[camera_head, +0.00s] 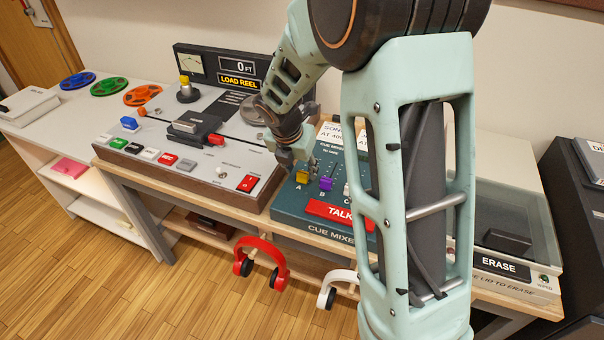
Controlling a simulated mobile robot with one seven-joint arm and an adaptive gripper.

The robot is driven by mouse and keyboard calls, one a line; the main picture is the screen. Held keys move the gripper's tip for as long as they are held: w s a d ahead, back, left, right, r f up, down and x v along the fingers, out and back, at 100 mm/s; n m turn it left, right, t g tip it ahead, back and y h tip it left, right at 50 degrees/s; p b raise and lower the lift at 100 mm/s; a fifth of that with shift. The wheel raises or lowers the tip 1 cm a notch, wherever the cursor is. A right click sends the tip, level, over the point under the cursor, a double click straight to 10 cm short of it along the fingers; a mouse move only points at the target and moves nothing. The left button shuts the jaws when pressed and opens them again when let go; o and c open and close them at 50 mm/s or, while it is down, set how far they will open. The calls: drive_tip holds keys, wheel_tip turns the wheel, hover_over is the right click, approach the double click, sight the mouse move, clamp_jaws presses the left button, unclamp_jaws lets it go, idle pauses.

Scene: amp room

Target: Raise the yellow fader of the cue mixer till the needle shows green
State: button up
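The cue mixer (290,211) is a dark teal box with a sloped top on the bench at the centre. Its yellow fader (302,177) is at the left, above the letter A, near the front end of the fader area. A purple fader (326,184) is beside it. My gripper (299,164) is just above and behind the yellow fader, very close to it. I cannot tell whether they touch or how far apart the fingers are. No needle shows on the mixer; my arm covers its right part.
A tape machine (225,185) with buttons and its own small dial (190,64) stands at the left. A red TALK bar (341,214) crosses the mixer's front. An ERASE box (515,225) is at the right. Red headphones (262,246) hang below the bench edge.

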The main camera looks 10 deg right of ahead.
drive_tip(key=shift+x, duration=1.05)
clamp_jaws()
